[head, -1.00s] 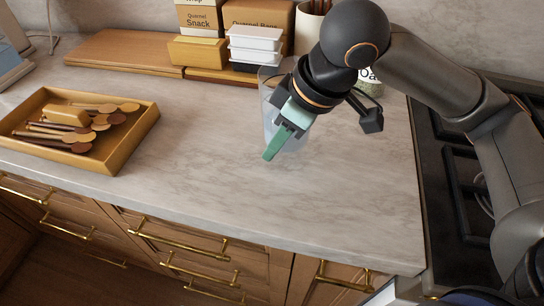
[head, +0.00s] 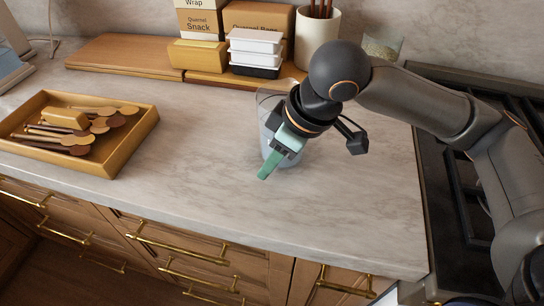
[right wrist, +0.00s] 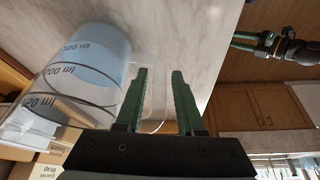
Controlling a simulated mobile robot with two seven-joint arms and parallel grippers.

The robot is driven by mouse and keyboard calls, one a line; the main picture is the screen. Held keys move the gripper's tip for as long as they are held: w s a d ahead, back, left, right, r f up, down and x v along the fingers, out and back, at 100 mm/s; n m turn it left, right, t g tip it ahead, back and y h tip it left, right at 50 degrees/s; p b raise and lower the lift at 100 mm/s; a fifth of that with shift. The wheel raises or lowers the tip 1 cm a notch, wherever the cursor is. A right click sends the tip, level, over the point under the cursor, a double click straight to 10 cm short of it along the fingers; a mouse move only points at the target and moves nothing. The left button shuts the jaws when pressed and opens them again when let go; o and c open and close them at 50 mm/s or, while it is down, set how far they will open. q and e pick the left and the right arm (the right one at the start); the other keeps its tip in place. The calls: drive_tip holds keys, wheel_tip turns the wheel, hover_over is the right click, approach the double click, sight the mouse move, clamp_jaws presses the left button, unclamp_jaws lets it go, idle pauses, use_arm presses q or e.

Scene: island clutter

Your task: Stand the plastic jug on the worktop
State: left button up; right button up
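The plastic jug (head: 271,107) is clear with bluish lower walls. It looks upright on the worktop (head: 225,185), partly hidden behind my right gripper (head: 270,165). In the right wrist view the jug (right wrist: 85,55) fills the upper left, with dark volume marks. My right gripper (right wrist: 159,75) points down beside the jug, and its green fingers stand apart around a clear strip that looks like the handle. I see a gap there, though the clear plastic makes contact hard to judge. My left gripper (right wrist: 262,43) shows far off in the right wrist view, fingers apart and empty.
A wooden tray (head: 120,158) with utensils lies at the left. Stacked food containers (head: 255,47), boxes (head: 258,14) and a utensil pot (head: 316,42) stand at the back. A dark hob (head: 450,170) is at the right. The worktop's front middle is clear.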

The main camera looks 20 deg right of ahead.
drive_tip(key=shift+o, duration=0.8)
use_arm(q)
drive_tip(key=shift+a, duration=0.1)
drive_tip(key=shift+f, duration=0.1)
use_arm(e)
drive_tip(key=shift+r, duration=0.15)
use_arm(q)
drive_tip(key=shift+s+a+r+p, duration=0.4)
drive_tip(key=shift+a+r+p, duration=0.25)
drive_tip(key=shift+p, duration=0.6)
use_arm(e)
drive_tip(key=v, duration=1.2)
use_arm(q)
drive_tip(key=shift+d+r, duration=0.15)
drive_tip(key=shift+d, duration=0.05)
